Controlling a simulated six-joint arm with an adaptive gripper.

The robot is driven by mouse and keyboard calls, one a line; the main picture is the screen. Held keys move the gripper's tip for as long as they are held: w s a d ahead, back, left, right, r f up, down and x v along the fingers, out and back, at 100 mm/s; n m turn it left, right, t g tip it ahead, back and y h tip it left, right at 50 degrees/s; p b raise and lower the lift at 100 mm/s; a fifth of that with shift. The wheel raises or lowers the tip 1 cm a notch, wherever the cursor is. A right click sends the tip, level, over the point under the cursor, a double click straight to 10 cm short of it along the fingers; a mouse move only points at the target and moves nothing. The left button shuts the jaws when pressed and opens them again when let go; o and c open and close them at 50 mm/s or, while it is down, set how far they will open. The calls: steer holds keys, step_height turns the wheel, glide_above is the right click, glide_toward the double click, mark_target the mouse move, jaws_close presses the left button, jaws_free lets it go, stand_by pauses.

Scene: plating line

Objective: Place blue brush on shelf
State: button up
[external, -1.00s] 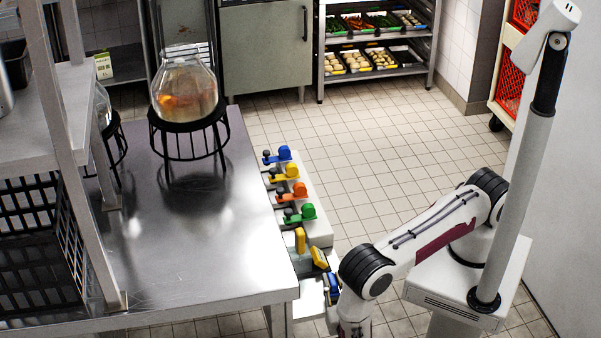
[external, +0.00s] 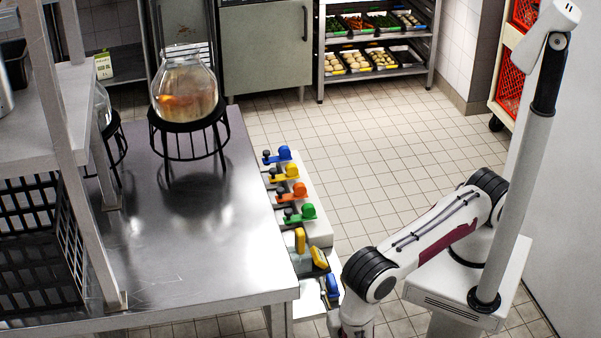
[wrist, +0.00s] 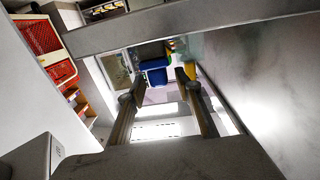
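The blue brush (external: 332,286) is at the near end of a row of colored-handled items beside the metal table. In the wrist view, a blue block-like part (wrist: 155,72) shows just beyond and between the fingertips of my gripper (wrist: 160,86). The fingers are spread apart with nothing visible held between them. In the external view, my gripper's fingers are hidden below the wrist at the bottom edge. A metal shelf (external: 30,130) stands on the table at left.
Yellow brushes (external: 319,257) lie just behind the blue one. A glass jar (external: 184,90) stands on a black stand on the table. A black crate (external: 30,240) sits below the shelf.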

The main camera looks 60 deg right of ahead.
steer(key=v, duration=1)
steer(key=shift+s+a, duration=0.25)
steer(key=shift+a, duration=0.05)
stand_by(0.5)
